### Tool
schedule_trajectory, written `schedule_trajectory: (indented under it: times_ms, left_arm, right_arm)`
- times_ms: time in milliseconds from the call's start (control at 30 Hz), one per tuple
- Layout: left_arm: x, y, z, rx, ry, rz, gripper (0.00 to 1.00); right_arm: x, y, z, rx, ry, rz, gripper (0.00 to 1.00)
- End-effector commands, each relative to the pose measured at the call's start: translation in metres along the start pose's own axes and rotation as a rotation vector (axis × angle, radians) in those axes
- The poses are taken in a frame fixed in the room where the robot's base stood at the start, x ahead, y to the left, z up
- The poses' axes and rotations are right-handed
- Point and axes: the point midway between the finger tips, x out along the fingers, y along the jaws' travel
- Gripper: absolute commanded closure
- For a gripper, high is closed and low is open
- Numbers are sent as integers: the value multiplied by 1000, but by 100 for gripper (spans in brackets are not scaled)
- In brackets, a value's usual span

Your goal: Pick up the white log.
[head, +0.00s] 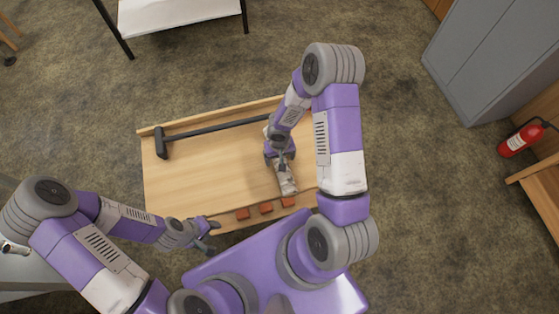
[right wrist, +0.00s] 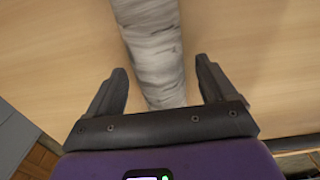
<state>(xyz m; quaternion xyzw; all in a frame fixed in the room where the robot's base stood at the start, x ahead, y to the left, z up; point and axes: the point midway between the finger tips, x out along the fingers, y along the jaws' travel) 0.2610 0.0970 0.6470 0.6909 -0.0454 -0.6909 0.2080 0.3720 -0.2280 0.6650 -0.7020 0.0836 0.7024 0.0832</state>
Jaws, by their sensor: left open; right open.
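The white log (head: 287,182) lies on the wooden table (head: 200,178), with whitish-grey, bark-like markings. My right gripper (head: 281,162) is over its far part in the head view and hides some of it. In the right wrist view the log (right wrist: 152,50) runs between the two spread fingers of my right gripper (right wrist: 160,85), with a gap on each side. Whether the fingertips reach down beside the log is hard to tell. My left gripper (head: 212,230) is open and empty at the table's near left edge, away from the log.
A black long-handled tool (head: 215,128) lies along the table's far side. Several small red-brown blocks (head: 266,207) sit near the front edge, close to the log's near end. A fire extinguisher (head: 521,139) and grey cabinet (head: 490,60) stand right. The table's left half is mostly clear.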

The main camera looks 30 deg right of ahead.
Motion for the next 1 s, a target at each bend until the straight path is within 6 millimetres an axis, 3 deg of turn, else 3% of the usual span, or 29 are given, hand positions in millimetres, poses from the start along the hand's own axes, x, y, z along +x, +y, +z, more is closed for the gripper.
schedule_trajectory:
  times_ms: [267, 733, 1000]
  left_arm:
    - [2, 0, 0, 0, 0, 0, 57]
    - [2, -1, 0, 0, 0, 0, 57]
    - [0, 0, 0, 0, 0, 0, 57]
  right_arm:
    - [5, 0, 0, 0, 1, 0, 16]
    - [5, 0, 0, 0, 0, 0, 84]
    - [2, 0, 0, 0, 2, -1, 88]
